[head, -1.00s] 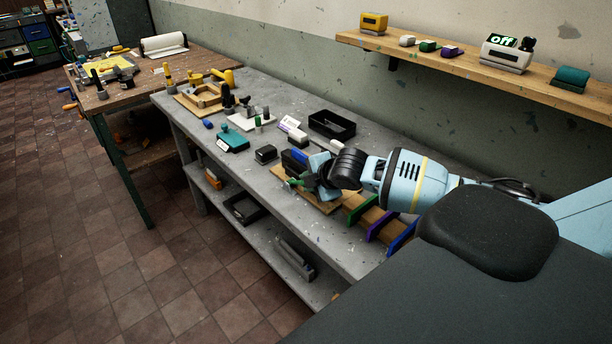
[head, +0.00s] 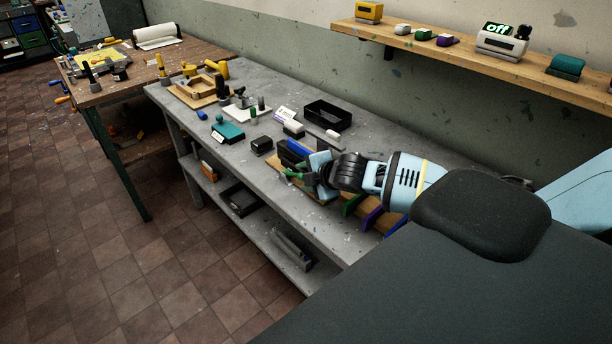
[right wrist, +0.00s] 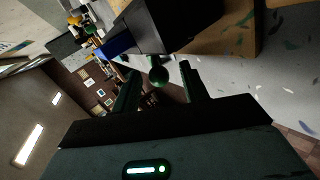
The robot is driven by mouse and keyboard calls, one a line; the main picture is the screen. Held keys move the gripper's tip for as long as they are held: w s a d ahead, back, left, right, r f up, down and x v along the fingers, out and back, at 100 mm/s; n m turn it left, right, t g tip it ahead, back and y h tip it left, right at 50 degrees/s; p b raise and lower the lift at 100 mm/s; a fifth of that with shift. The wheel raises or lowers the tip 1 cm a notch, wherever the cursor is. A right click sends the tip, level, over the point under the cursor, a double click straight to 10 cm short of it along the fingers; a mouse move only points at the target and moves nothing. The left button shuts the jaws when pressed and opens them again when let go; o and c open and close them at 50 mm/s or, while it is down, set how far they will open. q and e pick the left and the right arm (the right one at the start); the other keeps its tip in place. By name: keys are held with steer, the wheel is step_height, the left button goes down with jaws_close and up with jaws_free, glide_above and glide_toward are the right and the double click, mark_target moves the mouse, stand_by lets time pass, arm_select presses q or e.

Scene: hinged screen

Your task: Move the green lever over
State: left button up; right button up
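The green lever (head: 292,174) sticks out by the wooden board on the grey bench. In the right wrist view its round green knob (right wrist: 158,75) is between my two finger tips, with a gap on each side. A black box (right wrist: 165,22) with a blue part (right wrist: 117,46) stands just beyond the knob. My right gripper (head: 308,178) is at the lever in the head view; it also shows in the right wrist view (right wrist: 159,78), open. The lever's base is hidden. My left gripper is not in view.
The bench (head: 305,218) carries a black tray (head: 328,115), a teal box (head: 227,132) and a small black box (head: 261,145). Green, purple (head: 372,218) and blue panels stand beside my right arm. A wall shelf (head: 430,48) holds a device reading "off" (head: 502,42).

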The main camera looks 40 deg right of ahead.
steer(key=shift+s+r, duration=0.1)
steer(key=shift+r, duration=0.05)
steer(key=v, duration=0.7)
steer(key=shift+s, duration=0.25)
steer(key=shift+r, duration=0.15)
